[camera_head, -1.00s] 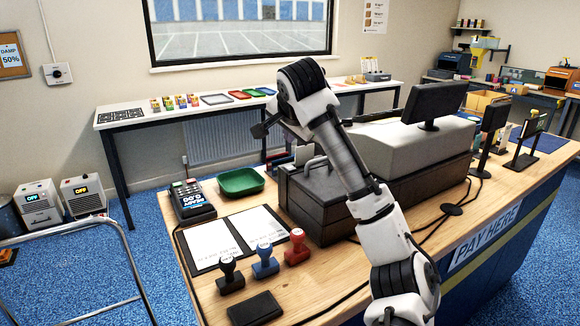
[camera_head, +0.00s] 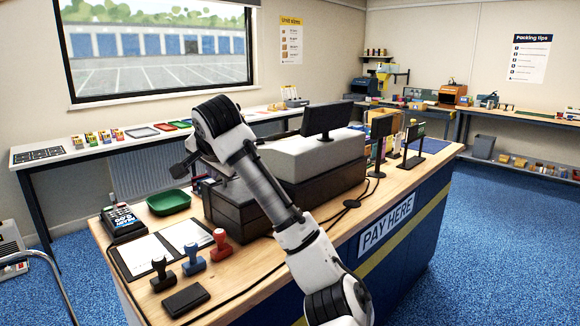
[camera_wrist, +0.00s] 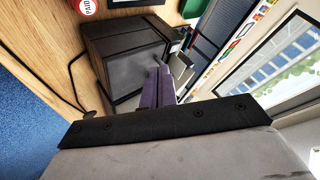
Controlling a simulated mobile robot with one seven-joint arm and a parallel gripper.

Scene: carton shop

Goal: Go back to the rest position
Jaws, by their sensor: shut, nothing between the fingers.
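My white and black arm is raised and bent over the wooden counter (camera_head: 330,238) in the head view. My gripper (camera_head: 183,166) points down and left at the far end of the arm, partly hidden behind my own links. It hangs above the counter near the green tray (camera_head: 169,202) and the cash register (camera_head: 240,213). In the wrist view my gripper (camera_wrist: 158,72) shows its fingers shut together, with nothing held. The register (camera_wrist: 122,48) lies beyond the fingers there, and the green tray (camera_wrist: 193,7) is at the top edge.
A card terminal (camera_head: 123,223), a clipboard (camera_head: 141,254) and stamps (camera_head: 193,260) stand on the near left counter. A monitor (camera_head: 327,119) and small stands (camera_head: 412,141) are farther right. A side table (camera_head: 88,152) runs under the window. Blue floor (camera_head: 500,235) is clear at right.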

